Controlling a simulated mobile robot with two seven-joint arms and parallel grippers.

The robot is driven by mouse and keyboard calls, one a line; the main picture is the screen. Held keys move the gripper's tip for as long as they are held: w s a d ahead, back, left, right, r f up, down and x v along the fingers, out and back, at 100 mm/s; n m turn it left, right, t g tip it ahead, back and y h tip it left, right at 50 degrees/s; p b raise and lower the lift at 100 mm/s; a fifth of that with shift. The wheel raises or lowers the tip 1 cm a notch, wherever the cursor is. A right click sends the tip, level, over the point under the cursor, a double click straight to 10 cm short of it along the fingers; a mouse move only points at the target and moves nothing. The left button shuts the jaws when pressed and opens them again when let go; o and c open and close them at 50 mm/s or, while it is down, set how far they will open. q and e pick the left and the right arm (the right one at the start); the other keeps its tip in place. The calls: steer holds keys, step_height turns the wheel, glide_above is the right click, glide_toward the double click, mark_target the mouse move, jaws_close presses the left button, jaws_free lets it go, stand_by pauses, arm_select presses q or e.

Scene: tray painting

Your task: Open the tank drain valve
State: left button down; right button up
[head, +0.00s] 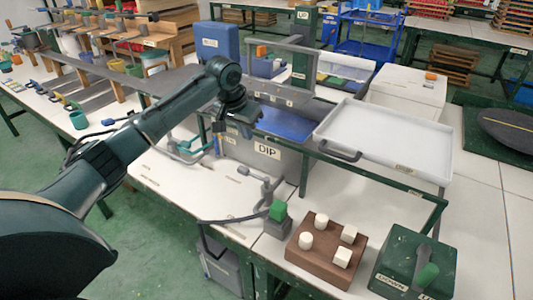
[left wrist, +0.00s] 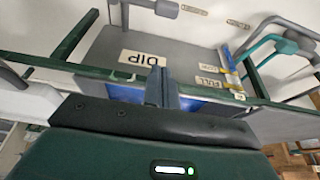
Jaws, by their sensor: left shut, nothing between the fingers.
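The grey tank (head: 245,150) carries a DIP label on its front and holds blue liquid (head: 285,124). A grey pipe fitting with a bent lever (head: 265,184) stands low in front of it; it also shows at the top of the left wrist view (left wrist: 158,8). A teal handle with piping (head: 187,148) is left of the tank and shows in the left wrist view (left wrist: 272,44). I cannot tell for sure which is the drain valve. My left gripper (head: 240,128) is shut and empty over the tank's left part, apart from both fittings; its fingers (left wrist: 161,88) point toward the tank. My right gripper is out of view.
A white tray (head: 395,130) rests on a green frame right of the tank. A brown block with white knobs (head: 322,262) and a green box (head: 410,262) stand at the front right. White table top (head: 205,190) is clear left of the grey fitting.

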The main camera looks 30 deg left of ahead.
mark_target(252, 175)
arm_select(q)
steer(key=x, duration=1)
steer(key=shift+s+a+r+p, duration=0.1)
steer(key=shift+s+a+p, duration=0.1)
steer(key=shift+s, duration=0.85)
steer(key=shift+s+a+r+p, duration=0.1)
steer(key=shift+s+p, duration=0.05)
steer(key=shift+s, duration=0.9)
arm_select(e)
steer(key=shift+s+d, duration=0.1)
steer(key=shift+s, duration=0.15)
arm_select(q)
steer(key=shift+d, duration=0.1)
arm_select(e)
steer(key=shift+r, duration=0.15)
